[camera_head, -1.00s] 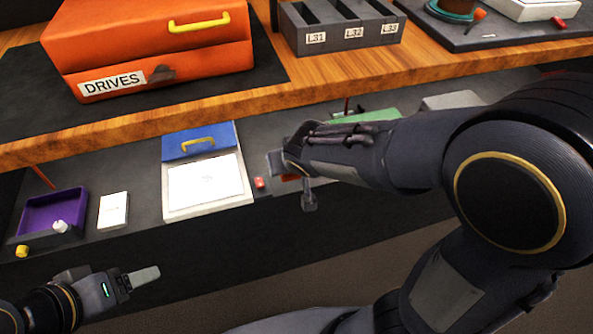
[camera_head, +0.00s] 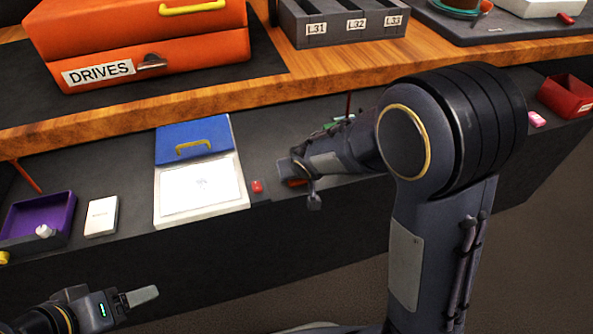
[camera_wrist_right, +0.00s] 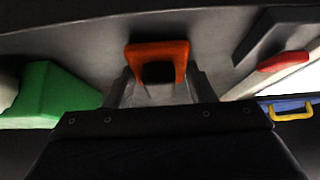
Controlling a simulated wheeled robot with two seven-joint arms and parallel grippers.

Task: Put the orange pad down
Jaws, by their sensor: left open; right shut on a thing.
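The orange pad (camera_wrist_right: 157,50) shows in the right wrist view as an orange piece with a dark middle, between the two fingers of my right gripper (camera_wrist_right: 160,84). My right gripper is shut on it. In the head view only a sliver of the pad (camera_head: 297,183) shows under my right gripper (camera_head: 301,180), low over the grey lower counter. I cannot tell whether the pad touches the counter. My left gripper (camera_head: 140,297) is open and empty at the lower left, in front of the counter edge.
A white box with a blue lid (camera_head: 205,132) and a small red piece (camera_head: 257,186) are left of my right gripper. A purple tray (camera_head: 68,207) and a white card (camera_head: 102,215) lie farther left. A red bin (camera_head: 569,93) stands far right. A wooden shelf (camera_head: 300,79) overhangs behind.

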